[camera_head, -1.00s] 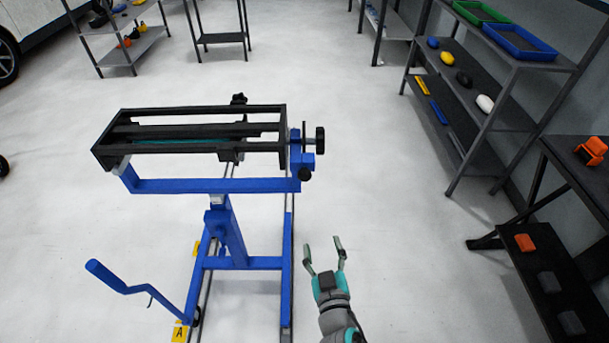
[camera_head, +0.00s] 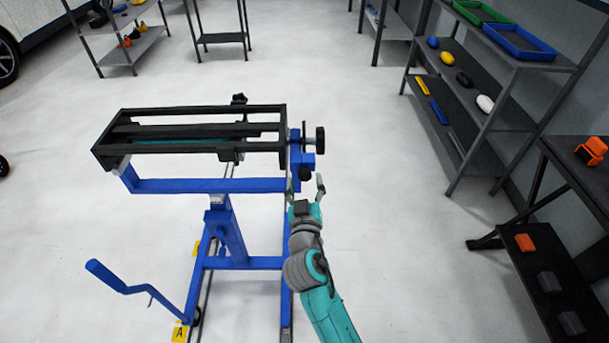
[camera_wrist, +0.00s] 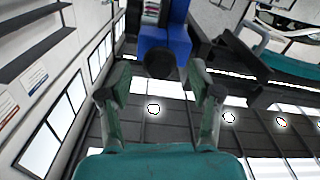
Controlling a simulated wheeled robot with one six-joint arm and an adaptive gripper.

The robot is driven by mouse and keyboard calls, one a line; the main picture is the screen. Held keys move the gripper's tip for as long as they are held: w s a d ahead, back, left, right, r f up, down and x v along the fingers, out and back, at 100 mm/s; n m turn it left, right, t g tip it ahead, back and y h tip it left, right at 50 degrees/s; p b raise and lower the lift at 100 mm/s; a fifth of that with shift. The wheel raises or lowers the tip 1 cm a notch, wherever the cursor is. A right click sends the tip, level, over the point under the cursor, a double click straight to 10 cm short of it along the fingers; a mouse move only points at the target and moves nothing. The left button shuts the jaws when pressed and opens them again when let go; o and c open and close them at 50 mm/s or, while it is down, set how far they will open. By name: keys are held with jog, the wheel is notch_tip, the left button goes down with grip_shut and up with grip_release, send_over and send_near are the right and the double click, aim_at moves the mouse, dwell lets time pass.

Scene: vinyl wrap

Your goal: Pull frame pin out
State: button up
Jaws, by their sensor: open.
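The blue stand carries a black slatted frame (camera_head: 190,126) on a blue crossbar (camera_head: 210,186). At the frame's right end is a blue bracket (camera_head: 302,160) with a small black round knob (camera_head: 305,174) low on it, which looks like the frame pin's head. A larger black knob (camera_head: 320,140) sticks out to the right above. My gripper (camera_head: 305,186) is open and empty, just below the low knob. In the wrist view, the knob (camera_wrist: 160,64) shows between and beyond my open fingers (camera_wrist: 158,90), with the blue bracket (camera_wrist: 165,40) behind it. The pin's shaft is hidden.
A blue crank handle (camera_head: 118,280) juts out at the stand's lower left. A shelf rack (camera_head: 480,120) and a dark table (camera_head: 585,175) stand on the right. The floor between stand and racks is clear.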

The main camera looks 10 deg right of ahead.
aim_at(305, 178)
jog(key=shift+w+d, duration=0.15)
jog(key=shift+w, duration=0.6)
jog(key=shift+w+d, duration=0.15)
jog(key=shift+w, duration=0.6)
